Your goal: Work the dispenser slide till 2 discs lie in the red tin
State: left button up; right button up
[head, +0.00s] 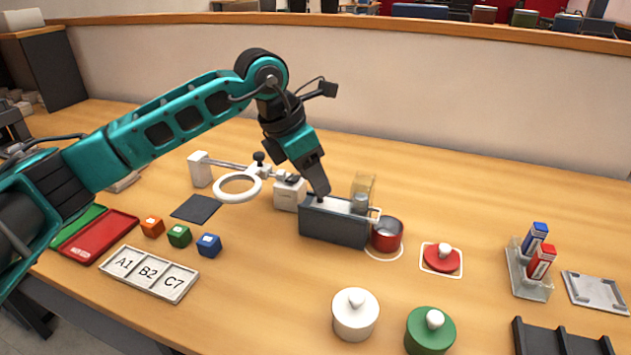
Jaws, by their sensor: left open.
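The dispenser (334,226) is a dark grey box with a pale top and a clear upright tube (367,184) at its right end. Something greyish shows low in the tube; I cannot make out separate discs. The red tin (386,238) stands open at the dispenser's right end, inside a white ring mark. Its inside looks grey, and I cannot tell whether discs lie in it. My left gripper (320,190) points down at the left part of the dispenser's top, where the slide's handle is mostly hidden by the fingers. It is open. My right gripper is out of view.
A red lid (441,258) lies right of the tin. A white tin (355,316) and a green tin (430,331) stand in front. A ring magnifier (238,187) stands left of the dispenser. Small cubes (180,236) and a labelled tray (149,272) lie left.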

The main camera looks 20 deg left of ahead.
pick_arm(q)
jog(key=shift+x, duration=1.05)
grip_shut()
